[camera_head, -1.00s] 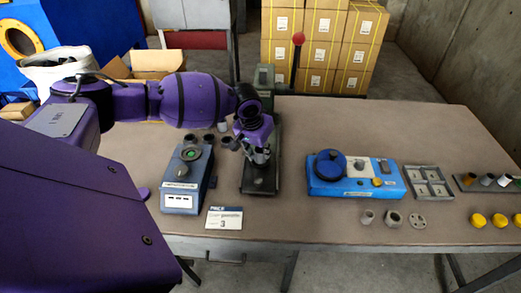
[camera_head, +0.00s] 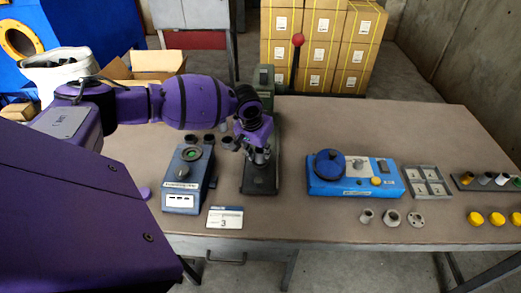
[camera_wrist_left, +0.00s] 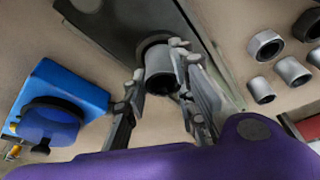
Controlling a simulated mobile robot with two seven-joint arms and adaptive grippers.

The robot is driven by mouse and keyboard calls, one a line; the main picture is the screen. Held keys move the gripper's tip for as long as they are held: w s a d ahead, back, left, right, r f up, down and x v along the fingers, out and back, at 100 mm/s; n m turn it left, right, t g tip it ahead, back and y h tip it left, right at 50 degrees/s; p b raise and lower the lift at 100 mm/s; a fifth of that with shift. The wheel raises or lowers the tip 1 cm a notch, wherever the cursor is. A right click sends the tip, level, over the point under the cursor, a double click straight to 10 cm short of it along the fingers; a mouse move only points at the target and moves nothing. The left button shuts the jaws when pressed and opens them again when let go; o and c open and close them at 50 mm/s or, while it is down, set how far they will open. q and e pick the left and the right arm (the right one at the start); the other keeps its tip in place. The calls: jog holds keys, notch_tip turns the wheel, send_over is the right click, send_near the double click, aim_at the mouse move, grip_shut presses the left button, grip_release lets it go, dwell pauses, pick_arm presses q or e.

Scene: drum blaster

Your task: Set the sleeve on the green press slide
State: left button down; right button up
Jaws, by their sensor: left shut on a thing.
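My left gripper (camera_head: 260,157) is shut on a grey sleeve (camera_wrist_left: 159,70), and its two fingers show either side of the sleeve in the left wrist view (camera_wrist_left: 162,82). The sleeve is over the dark base of the green press (camera_head: 260,183), which also fills the top middle of the left wrist view (camera_wrist_left: 110,20). A dark round seat (camera_wrist_left: 153,40) shows at the sleeve's far end. I cannot tell whether the sleeve touches it. The gripper hides most of the sleeve and the slide in the head view. My right gripper is not in view.
A blue-grey gauge box (camera_head: 183,185) stands left of the press, with several loose rings and sleeves (camera_head: 208,139) behind it. A blue device with a knob (camera_head: 350,175) stands to the right. A printed card (camera_head: 225,217) lies in front. The table between press and blue device is clear.

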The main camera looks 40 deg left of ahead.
pick_arm(q)
jog(key=shift+f, duration=0.25)
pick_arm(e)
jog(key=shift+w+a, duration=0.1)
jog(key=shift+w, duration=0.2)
pick_arm(q)
jog(key=shift+f, duration=0.25)
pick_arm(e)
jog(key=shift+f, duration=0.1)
pick_arm(q)
jog(key=c, duration=1.7)
grip_release()
jog(key=shift+c, duration=0.2)
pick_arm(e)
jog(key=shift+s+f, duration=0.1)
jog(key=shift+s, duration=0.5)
pick_arm(q)
jog(key=shift+p+v, duration=0.65)
jog(key=shift+v, duration=0.45)
jog(key=shift+p+v, duration=0.7)
jog(key=shift+v, duration=0.3)
jog(key=p+v, duration=0.3)
jog(key=v, duration=0.4)
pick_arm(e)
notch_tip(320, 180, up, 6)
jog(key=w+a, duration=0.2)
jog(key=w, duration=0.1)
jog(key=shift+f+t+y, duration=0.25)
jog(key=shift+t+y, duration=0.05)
